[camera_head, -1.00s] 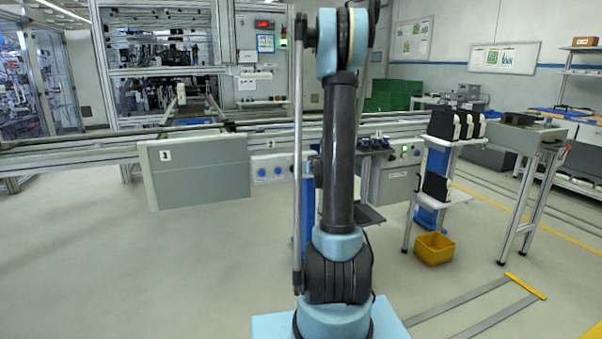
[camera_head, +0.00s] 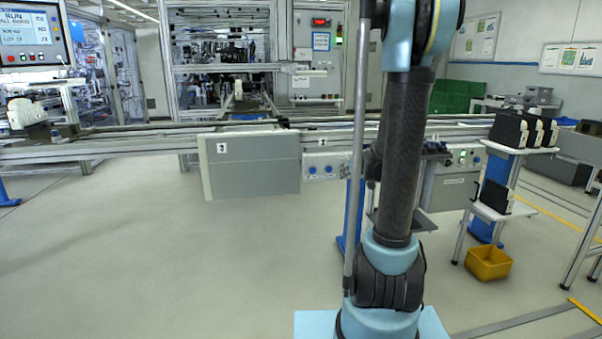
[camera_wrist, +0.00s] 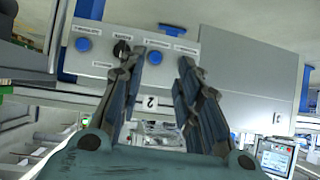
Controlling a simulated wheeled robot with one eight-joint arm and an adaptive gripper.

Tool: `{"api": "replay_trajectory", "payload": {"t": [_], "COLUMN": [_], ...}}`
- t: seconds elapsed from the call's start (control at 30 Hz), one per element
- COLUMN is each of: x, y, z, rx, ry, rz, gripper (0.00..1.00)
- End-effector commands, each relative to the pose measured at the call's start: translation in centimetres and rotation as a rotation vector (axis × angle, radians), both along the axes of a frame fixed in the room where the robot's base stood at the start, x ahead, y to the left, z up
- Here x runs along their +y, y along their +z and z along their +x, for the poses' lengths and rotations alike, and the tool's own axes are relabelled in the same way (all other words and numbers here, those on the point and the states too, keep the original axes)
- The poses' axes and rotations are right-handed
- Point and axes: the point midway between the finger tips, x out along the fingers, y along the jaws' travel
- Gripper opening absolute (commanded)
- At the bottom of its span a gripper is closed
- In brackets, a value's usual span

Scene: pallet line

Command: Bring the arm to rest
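My arm stands upright in the right half of the head view, and its upper end is cut off by the top edge. My gripper is outside the head view. In the wrist view my gripper (camera_wrist: 161,64) has its two dark fingers spread apart. Nothing is held between them. Behind the fingertips is a grey control panel (camera_wrist: 180,62) with blue buttons and labels. The same kind of panel (camera_head: 325,166) shows beside the grey board marked 3 in the head view.
A conveyor rail (camera_head: 130,143) crosses behind my arm. A shelf stand (camera_head: 509,213) with black and white units and a yellow bin (camera_head: 488,264) stand to the right. A status screen (camera_head: 30,31) hangs at the upper left. The floor at left front is clear.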

Motion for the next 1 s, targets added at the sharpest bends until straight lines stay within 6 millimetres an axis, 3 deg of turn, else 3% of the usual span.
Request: {"api": "replay_trajectory", "payload": {"t": [0.2, 0.5, 1.0], "x": [2.3, 4.1, 4.2], "y": [0.2, -0.5, -3.6], "z": [-5.8, -14.1, -28.7], "rx": [0.124, 0.298, 0.584], "ry": [0.025, 0.026, -0.049], "rz": [0.002, -0.009, -0.068], "gripper": [0.32, 0.32, 0.32]}}
